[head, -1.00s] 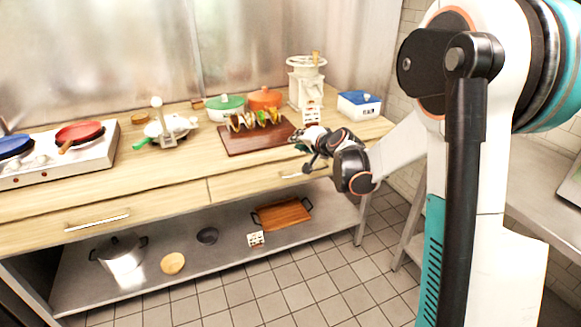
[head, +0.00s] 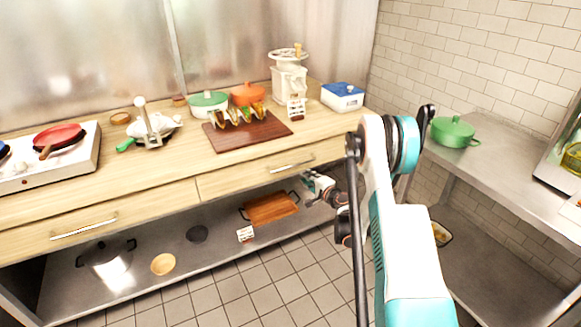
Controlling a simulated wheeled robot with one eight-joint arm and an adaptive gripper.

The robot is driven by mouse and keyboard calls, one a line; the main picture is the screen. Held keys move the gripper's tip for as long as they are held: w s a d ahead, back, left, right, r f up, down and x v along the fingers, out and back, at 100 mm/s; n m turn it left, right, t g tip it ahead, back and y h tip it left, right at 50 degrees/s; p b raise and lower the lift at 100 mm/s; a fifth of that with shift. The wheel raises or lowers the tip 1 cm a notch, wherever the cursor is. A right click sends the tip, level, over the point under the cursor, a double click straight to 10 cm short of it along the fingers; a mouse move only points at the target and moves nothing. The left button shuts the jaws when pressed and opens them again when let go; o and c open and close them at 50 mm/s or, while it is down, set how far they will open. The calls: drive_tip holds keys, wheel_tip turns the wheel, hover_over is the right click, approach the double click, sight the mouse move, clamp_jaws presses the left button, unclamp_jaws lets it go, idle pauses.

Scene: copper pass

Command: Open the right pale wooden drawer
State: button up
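The right pale wooden drawer (head: 235,182) is under the counter top, with a thin metal bar handle (head: 292,164) near its right part. Its front looks flush with the left drawer (head: 140,211), so it appears shut. My gripper (head: 309,179) is below and slightly right of the handle, in front of the space over the lower shelf. It looks apart from the handle. The fingers are small and partly dark, and whether they are open or shut cannot be made out. My arm covers the right end of the counter front.
The counter top (head: 170,167) holds a brown board (head: 222,142) with tacos, pots and a white grinder (head: 289,82). The lower shelf (head: 215,263) holds an orange tray (head: 270,208) and a steel pot (head: 108,262). A side counter (head: 505,165) stands at right. Tiled floor (head: 240,295) is open in front.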

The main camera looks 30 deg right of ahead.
sight(293, 166)
drive_tip(key=shift+b+x, duration=2.05)
drive_tip(key=shift+x, duration=4.8)
clamp_jaws()
